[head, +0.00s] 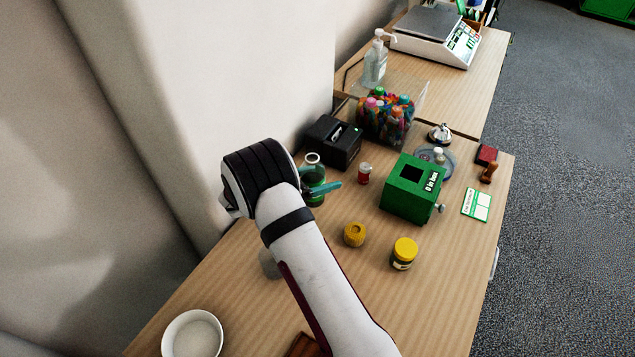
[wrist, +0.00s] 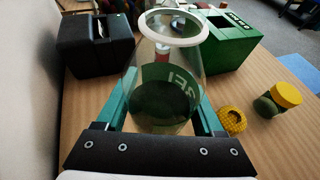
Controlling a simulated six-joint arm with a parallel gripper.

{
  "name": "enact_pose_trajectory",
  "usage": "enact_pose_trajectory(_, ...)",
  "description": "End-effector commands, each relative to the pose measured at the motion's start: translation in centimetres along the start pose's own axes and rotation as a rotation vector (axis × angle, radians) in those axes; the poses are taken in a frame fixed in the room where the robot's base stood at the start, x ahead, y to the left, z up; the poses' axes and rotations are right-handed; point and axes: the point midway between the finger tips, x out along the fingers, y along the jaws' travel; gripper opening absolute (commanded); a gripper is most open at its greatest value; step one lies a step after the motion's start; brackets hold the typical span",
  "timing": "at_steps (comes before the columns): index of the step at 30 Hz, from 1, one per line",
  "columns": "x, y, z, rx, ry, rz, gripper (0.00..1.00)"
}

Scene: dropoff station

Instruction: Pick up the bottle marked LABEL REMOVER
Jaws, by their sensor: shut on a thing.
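My gripper (wrist: 165,110) has its teal fingers on both sides of a clear, open-topped bottle (wrist: 190,62) with a white rim and dark green in its lower part. Pale letters show on its green label, only partly readable, so I cannot confirm LABEL REMOVER. In the head view, the bottle (head: 313,172) is upright and partly hidden by my arm, with my gripper (head: 322,190) shut around it. I cannot tell whether its base touches the table. A small red bottle with a white cap (head: 364,174) stands just to the right of it.
A black printer (head: 333,142) stands close behind the bottle. A green box (head: 405,200) is to the right. A yellow ribbed object (head: 354,235) and a yellow-lidded jar (head: 404,252) stand in front. A white bowl (head: 165,345) is at the front left. The wall is close on the left.

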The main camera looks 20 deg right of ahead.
Motion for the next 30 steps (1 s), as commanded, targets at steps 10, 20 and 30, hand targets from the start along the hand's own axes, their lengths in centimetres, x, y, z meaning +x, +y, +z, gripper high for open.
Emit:
enact_pose_trajectory(10, 1.2, -4.2, 3.8, 0.003, -0.001, -0.001, 0.00)
enact_pose_trajectory(20, 2.1, -7.5, 6.5, 0.002, 0.000, 0.000, 0.00)
enact_pose_trajectory(30, 2.4, -8.9, 7.7, 0.002, -0.001, 0.000, 0.00)
